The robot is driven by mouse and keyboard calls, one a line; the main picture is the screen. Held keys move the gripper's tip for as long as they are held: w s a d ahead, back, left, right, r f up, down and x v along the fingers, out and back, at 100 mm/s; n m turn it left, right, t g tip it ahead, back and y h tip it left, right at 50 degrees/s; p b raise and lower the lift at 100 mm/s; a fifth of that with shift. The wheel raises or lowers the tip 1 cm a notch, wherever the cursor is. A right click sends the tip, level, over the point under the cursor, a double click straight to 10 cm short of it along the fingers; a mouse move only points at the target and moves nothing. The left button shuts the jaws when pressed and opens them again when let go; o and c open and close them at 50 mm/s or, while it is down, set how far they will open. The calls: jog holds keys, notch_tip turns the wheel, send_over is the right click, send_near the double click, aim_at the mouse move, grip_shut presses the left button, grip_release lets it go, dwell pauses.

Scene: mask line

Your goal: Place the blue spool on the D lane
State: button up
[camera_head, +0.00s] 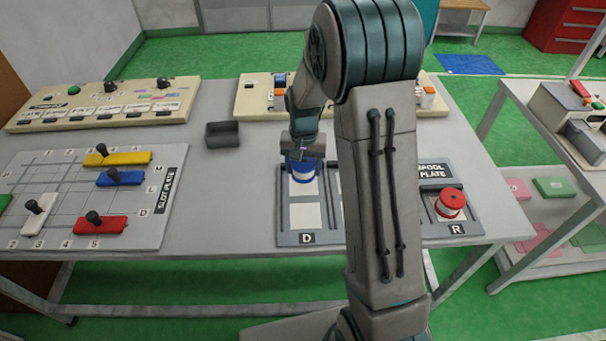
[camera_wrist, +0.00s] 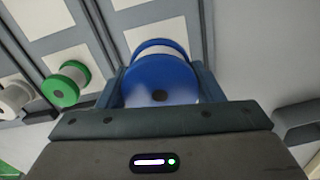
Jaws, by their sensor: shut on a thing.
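My gripper (camera_head: 303,157) points down and is shut on the blue spool (camera_head: 303,173). The spool also shows between the two fingers in the wrist view (camera_wrist: 160,82), its blue flange facing the camera. In the head view the spool is at the far end of the lane marked D (camera_head: 306,238), over or on its upper pale square. I cannot tell whether it touches the plate. The lower pale square of that lane (camera_head: 306,216) is bare. My arm hides the middle of the spool plate (camera_head: 432,171).
A red spool (camera_head: 450,203) stands in the R lane. The wrist view shows a green spool (camera_wrist: 67,83) and a white spool (camera_wrist: 14,98) to the left. A dark grey box (camera_head: 222,134) and the slot plate (camera_head: 150,210) lie to the left in the head view.

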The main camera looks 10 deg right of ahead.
aim_at(303, 176)
jog(key=shift+f, duration=2)
jog(key=shift+f, duration=0.15)
jog(key=o, duration=1.1)
notch_tip(303, 176, up, 12)
jog(key=s+r+n+t, duration=0.1)
jog(key=s+r, duration=0.3)
jog(key=s, duration=0.7)
jog(key=s+r+n+t, duration=0.2)
jog(key=s+r+n, duration=0.1)
jog(key=s, duration=0.8)
jog(key=shift+v, duration=0.9)
